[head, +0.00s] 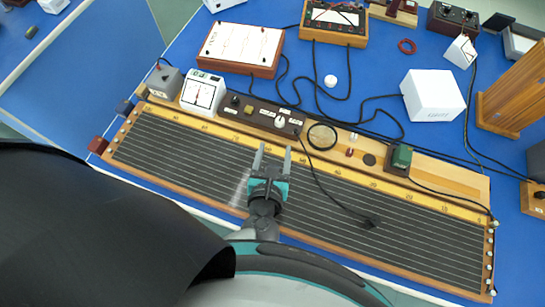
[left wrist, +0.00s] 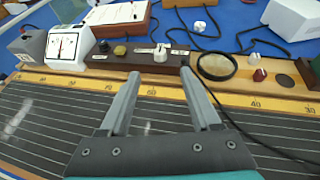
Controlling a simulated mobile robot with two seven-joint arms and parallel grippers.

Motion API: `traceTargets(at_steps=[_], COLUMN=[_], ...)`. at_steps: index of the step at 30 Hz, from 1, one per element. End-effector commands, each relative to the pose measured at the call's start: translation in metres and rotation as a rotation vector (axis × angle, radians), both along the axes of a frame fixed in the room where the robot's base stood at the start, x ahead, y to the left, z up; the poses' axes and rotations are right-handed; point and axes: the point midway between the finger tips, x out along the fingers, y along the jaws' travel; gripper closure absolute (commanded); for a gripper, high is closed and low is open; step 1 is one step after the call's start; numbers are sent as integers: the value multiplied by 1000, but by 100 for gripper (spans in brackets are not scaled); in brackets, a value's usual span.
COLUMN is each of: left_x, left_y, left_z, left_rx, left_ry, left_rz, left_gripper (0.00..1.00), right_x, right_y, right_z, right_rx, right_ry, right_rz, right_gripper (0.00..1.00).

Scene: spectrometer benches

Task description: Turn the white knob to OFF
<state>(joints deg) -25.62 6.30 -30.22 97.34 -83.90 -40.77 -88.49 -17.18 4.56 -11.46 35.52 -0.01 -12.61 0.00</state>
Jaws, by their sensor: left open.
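The white knob (head: 281,121) sits on a dark brown control strip (head: 262,114) along the back of the long wire board. In the left wrist view the white knob (left wrist: 160,53) stands on the strip just beyond my fingertips, with small labels around it too small to read. My left gripper (head: 274,150) is open and empty over the board, in front of the knob and apart from it. In the left wrist view the left gripper (left wrist: 160,74) has its two fingers spread on either side of the knob's line. My right gripper is not in view.
A black ring (head: 322,136) lies right of the strip, with a black cable running over the board (head: 200,150). A white meter (head: 202,92) stands left of the strip. A white box (head: 432,95) and a loose white round piece (head: 330,81) lie behind.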

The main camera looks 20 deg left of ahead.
Motion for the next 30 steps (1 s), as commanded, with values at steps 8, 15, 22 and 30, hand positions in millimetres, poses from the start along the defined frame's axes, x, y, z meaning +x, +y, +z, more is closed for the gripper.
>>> traceTargets(at_steps=[8,15,22,30], left_x=[-25,-27,-27,-27], left_y=[-5,-5,-5,-5], left_z=[11,12,12,11], left_rx=[0,1,1,0], left_ry=[-1,-2,-1,0], left_rz=[0,1,1,1], left_gripper=[36,36,36,36], right_x=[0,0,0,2], right_y=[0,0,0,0], right_z=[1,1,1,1], right_rx=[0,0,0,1], right_ry=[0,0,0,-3], right_rz=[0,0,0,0], right_gripper=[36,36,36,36])
